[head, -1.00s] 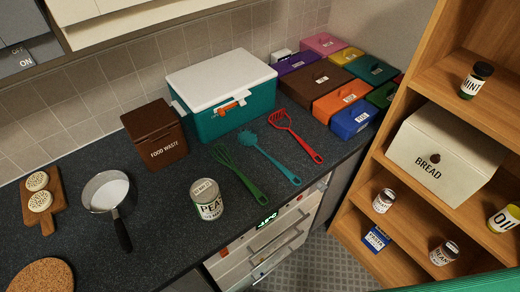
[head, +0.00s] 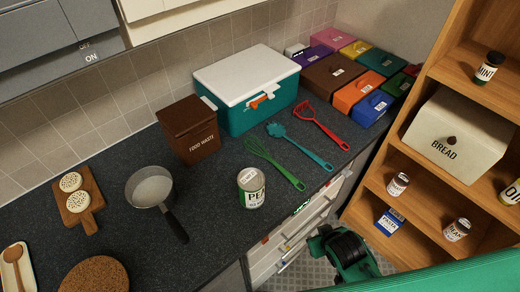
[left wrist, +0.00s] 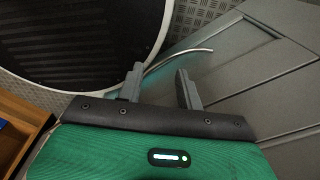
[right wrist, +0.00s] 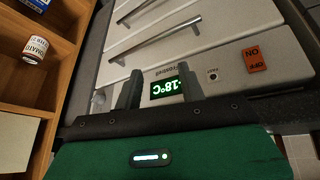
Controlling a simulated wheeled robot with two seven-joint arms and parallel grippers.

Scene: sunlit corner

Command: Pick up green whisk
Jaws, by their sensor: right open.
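The green whisk (head: 286,173) lies on the dark counter in the head view, handle toward the front edge, between a pea can (head: 251,188) and a teal utensil (head: 314,157). My right gripper (right wrist: 160,76) is open and empty in the right wrist view, facing the white drawer front with the -18°C display, below the counter top. My right wrist shows low in the head view; its fingers are hard to make out there. My left gripper (left wrist: 158,74) is open and empty in the left wrist view, over the floor by grey panels. It is outside the head view.
A red utensil (head: 323,128) lies beyond the teal one. A food waste box (head: 189,130) and a teal cooler (head: 244,112) stand behind the whisk. A pan (head: 149,186) is to the left. A wooden shelf (head: 383,212) stands at the right.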

